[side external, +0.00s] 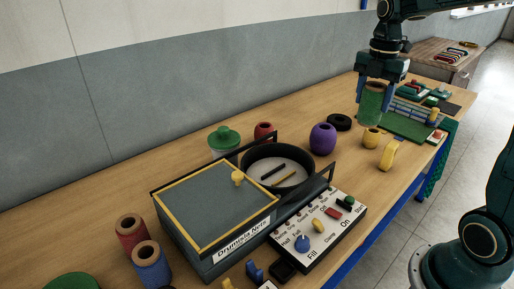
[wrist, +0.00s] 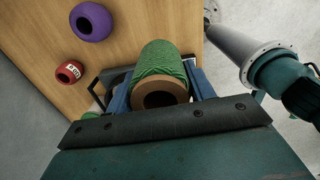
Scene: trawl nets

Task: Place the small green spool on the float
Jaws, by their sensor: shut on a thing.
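The small green spool (side external: 373,101), green with brown ends, is held upright in my gripper (side external: 374,108), above the far right part of the table. In the wrist view the green spool (wrist: 161,62) sits between the two blue fingers of my gripper (wrist: 160,82), its hollow brown end facing the camera. Rounded, float-like pieces stand on the table below: a purple one (side external: 322,138), a red one (side external: 264,130) and a small yellow one (side external: 371,138). I cannot tell which is the task's float. The purple one (wrist: 91,21) and red one (wrist: 69,72) also show in the wrist view.
A grey box with a yellow-edged lid (side external: 215,205), a black round pan (side external: 274,168) and a control panel (side external: 318,226) fill the front. Red (side external: 132,234) and blue (side external: 151,264) spools stand front left. A black ring (side external: 338,122) and yellow upright piece (side external: 388,154) flank the yellow float-like piece.

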